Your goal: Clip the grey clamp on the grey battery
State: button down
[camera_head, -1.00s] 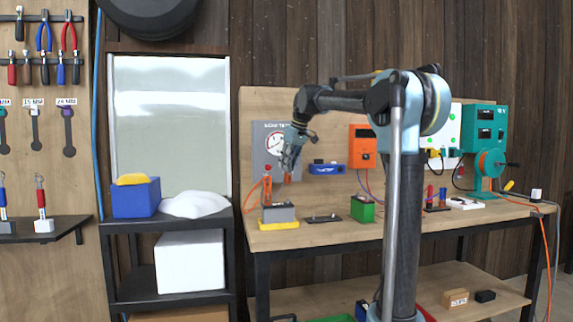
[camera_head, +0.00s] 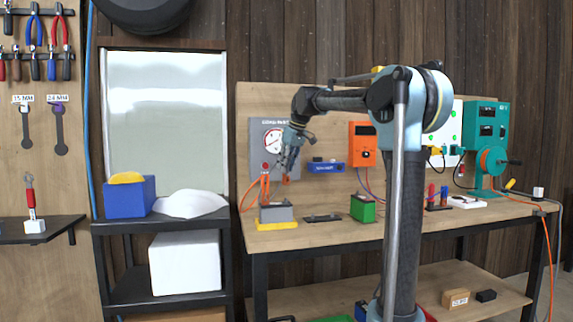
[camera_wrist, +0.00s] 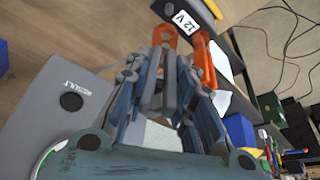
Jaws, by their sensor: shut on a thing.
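The grey battery (camera_head: 277,213) stands on a yellow base at the left end of the workbench. In the wrist view, a dark box with a "12 V" label (camera_wrist: 190,14) lies beyond my fingertips; it looks like the battery. My gripper (camera_head: 288,174) hangs just above the battery and slightly to its right, apart from it. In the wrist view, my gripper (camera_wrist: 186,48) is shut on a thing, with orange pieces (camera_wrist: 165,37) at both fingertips. I take the held thing for the clamp; its grey part cannot be told from my grey-blue fingers.
A grey gauge panel (camera_head: 265,135) is close behind my gripper. Orange cable loops (camera_head: 250,193) hang left of the battery. A flat black piece (camera_head: 323,218) and a green box (camera_head: 363,208) lie to its right. A black shelf cart (camera_head: 160,220) stands left of the bench.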

aim_at(288, 177)
jog(key=shift+f, duration=2.05)
jog(key=shift+s+f, duration=0.15)
jog(key=shift+f, duration=1.45)
dwell(0.5)
jog(key=c, duration=1.3)
grip_release()
jog(key=shift+r, duration=0.1)
jog(key=v, duration=1.1)
jog(key=shift+s+d+r, duration=0.1)
jog(key=shift+r, duration=0.2)
